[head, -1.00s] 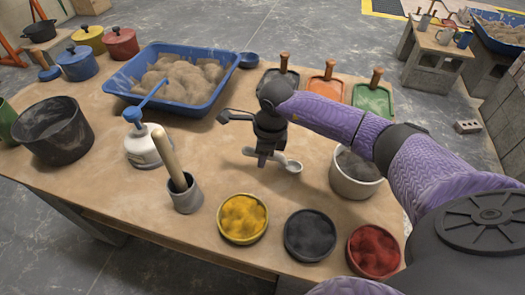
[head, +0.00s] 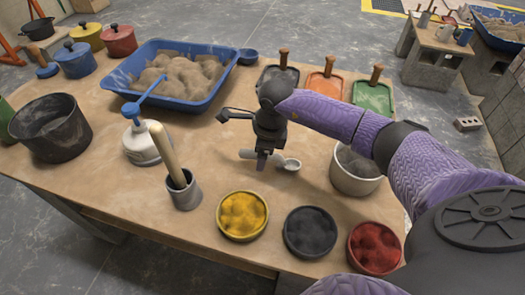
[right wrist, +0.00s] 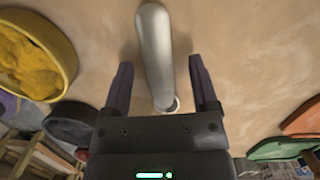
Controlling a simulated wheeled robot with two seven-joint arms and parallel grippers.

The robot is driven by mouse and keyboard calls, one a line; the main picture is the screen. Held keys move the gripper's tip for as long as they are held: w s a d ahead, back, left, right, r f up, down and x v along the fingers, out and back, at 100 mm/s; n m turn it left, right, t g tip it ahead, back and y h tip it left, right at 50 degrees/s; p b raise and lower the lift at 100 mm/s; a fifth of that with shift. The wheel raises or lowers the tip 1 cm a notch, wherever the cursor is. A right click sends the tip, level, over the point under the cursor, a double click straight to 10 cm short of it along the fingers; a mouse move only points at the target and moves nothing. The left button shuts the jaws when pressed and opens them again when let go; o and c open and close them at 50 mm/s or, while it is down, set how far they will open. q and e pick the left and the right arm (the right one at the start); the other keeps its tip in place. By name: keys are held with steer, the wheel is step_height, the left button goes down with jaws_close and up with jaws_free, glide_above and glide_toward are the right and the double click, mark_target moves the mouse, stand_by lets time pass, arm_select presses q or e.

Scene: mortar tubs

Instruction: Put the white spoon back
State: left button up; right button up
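The white spoon (head: 291,164) lies near the middle of the wooden table, its bowl end to the right of my right gripper (head: 262,164) in the head view. The gripper points down over its handle. In the right wrist view the spoon's pale handle (right wrist: 155,48) runs between the two fingers of my right gripper (right wrist: 162,88). The fingers stand apart, with a gap on each side of the handle. Whether the spoon touches the table is hard to tell. My left gripper is not in view.
A metal cup (head: 185,190) with a wooden-handled tool stands left of the gripper. Yellow (head: 242,236), black (head: 310,251) and red (head: 374,268) pigment tubs line the front. A grey-white pot (head: 356,184) is close on the right. A blue sand tray (head: 214,101) stands behind.

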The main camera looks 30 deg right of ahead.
steer(key=shift+r, duration=0.2)
steer(key=r+p, duration=0.1)
steer(key=r, duration=0.2)
steer(key=r+p, duration=0.1)
steer(key=r, duration=0.2)
steer(key=d+r+p, duration=0.1)
steer(key=r, duration=0.2)
steer(key=shift+s, duration=0.4)
steer(key=shift+r, duration=0.2)
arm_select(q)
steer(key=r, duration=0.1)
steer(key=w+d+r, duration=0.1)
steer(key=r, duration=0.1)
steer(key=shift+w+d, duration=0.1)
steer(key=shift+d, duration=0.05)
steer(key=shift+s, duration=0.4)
arm_select(e)
steer(key=shift+s, duration=0.1)
